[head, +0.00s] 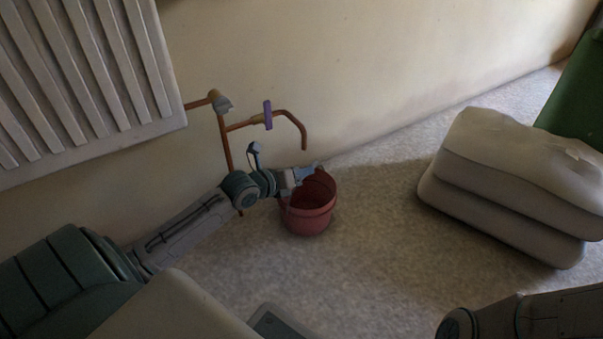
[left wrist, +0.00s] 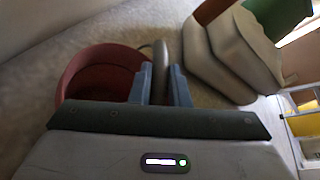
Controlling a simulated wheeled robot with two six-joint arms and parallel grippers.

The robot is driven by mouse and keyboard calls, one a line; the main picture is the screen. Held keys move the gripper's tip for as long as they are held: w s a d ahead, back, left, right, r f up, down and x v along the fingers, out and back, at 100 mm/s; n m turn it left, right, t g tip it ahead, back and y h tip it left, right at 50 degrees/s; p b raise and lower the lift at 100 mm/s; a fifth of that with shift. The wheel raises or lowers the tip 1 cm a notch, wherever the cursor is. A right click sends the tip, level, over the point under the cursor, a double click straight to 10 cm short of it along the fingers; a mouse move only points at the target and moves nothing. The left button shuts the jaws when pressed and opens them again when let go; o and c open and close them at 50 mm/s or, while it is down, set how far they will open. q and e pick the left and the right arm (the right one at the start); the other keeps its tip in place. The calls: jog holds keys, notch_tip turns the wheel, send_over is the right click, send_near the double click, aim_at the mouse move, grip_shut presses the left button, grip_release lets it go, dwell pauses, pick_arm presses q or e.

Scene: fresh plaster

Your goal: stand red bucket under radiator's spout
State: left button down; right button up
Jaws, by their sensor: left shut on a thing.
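The red bucket (head: 308,218) is upright, open side up, below the spout's end in the head view; I cannot tell whether its base touches the floor. It also shows in the left wrist view (left wrist: 80,78), left of the fingers. My left gripper (head: 306,174) is at its upper rim, shut on a greyish bar, likely the bucket's handle (left wrist: 160,62), between the fingers (left wrist: 162,86). The radiator (head: 85,75) hangs on the wall. Its copper spout (head: 301,128) bends downward and carries a purple valve handle (head: 267,115). My right gripper is out of view.
A stack of pale sacks (head: 515,180) stands on the floor to the right, with a green thing (head: 575,100) behind it. The wall runs behind the pipes. The grey floor (head: 385,235) between bucket and sacks is clear. My right forearm shows at the bottom right.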

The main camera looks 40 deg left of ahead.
pick_arm(q)
jog(key=c, duration=1.4)
grip_release()
jog(key=shift+o, duration=0.2)
jog(key=shift+r, duration=0.1)
jog(key=p+v, duration=1.1)
jog(key=v, duration=0.1)
jog(key=shift+p, duration=0.3)
